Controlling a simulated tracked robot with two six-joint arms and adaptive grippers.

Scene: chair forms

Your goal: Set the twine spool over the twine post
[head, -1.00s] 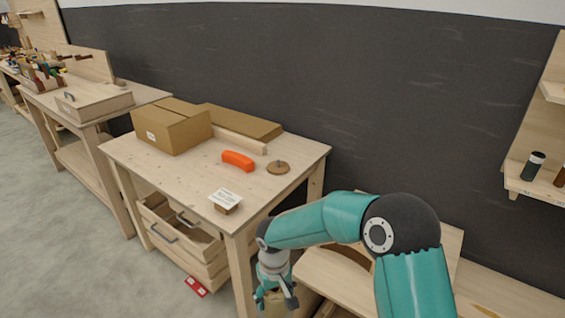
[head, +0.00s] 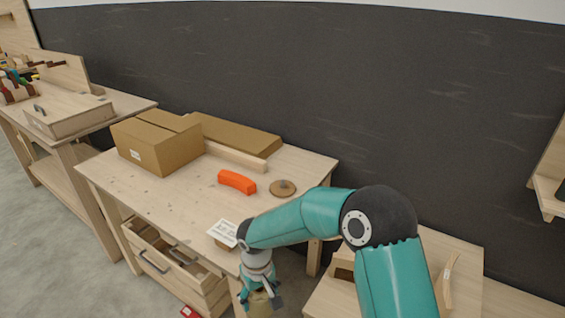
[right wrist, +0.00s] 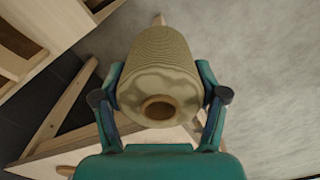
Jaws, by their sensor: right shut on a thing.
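My right gripper (head: 261,299) is at the bottom of the head view, in front of the near table edge and low beside it. It is shut on the tan twine spool (right wrist: 158,60), with one finger on each side in the right wrist view. The spool's end with its round brown hole (right wrist: 158,107) faces the wrist camera. In the head view the spool is mostly hidden behind the gripper. The twine post (head: 283,187), a round brown base with a short stub, stands bare near the table's right back corner. My left gripper is out of view.
The wooden table (head: 150,198) also bears a cardboard box (head: 150,150), a flat cardboard piece (head: 232,135), an orange curved thing (head: 237,182) and a white card (head: 224,232) at the front. A drawer (head: 165,262) sits below. The tabletop around the post is mostly clear.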

